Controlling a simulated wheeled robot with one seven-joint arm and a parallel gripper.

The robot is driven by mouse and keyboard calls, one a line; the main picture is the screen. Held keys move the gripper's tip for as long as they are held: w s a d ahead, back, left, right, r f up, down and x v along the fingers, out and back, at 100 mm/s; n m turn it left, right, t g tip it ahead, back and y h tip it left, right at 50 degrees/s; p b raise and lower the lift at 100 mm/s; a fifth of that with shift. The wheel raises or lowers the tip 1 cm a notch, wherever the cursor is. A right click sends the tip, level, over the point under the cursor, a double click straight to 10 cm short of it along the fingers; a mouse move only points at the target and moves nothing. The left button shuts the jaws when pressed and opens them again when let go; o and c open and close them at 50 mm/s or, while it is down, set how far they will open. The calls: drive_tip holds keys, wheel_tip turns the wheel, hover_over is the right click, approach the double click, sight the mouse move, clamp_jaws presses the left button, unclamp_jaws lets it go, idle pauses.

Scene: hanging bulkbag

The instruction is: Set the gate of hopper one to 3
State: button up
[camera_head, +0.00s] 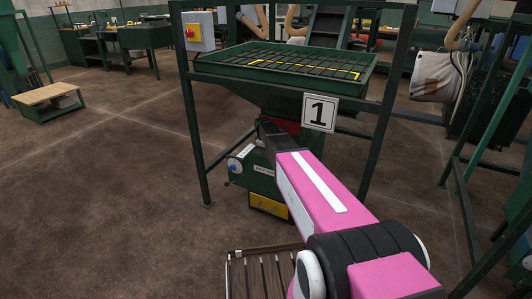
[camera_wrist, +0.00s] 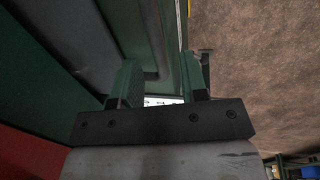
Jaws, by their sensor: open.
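Hopper one (camera_head: 252,98) is a green grated funnel in a dark green frame, with a white sign (camera_head: 320,112) reading 1. My pink arm reaches under it, and the arm's dark end covers much of the area below the funnel in the head view. In the wrist view my gripper (camera_wrist: 163,78) is open, its two fingers apart beside a green metal surface (camera_wrist: 165,28). A small white patch with dark marks (camera_wrist: 160,101) shows between the finger bases. I cannot make out the gate or its setting.
Under the hopper is a green machine (camera_head: 262,178) with a blue knob and a yellow panel (camera_head: 268,206). A control box (camera_head: 199,31) with a red button is on the frame's left post. A slatted grille (camera_head: 262,272) lies in front.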

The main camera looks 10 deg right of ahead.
drive_tip(key=shift+w+f, duration=0.1)
drive_tip(key=shift+f, duration=0.5)
clamp_jaws()
drive_tip(key=s+a, duration=0.5)
drive_tip(key=s, duration=0.2)
drive_tip(key=shift+s+a, duration=0.15)
drive_tip(key=shift+s, duration=0.1)
unclamp_jaws()
drive_tip(key=shift+w, duration=0.1)
wheel_tip(320, 180, up, 11)
drive_tip(key=s+a, duration=0.1)
drive_tip(key=shift+s+f, duration=0.15)
drive_tip(key=shift+s, duration=0.2)
drive_tip(key=shift+a, duration=0.1)
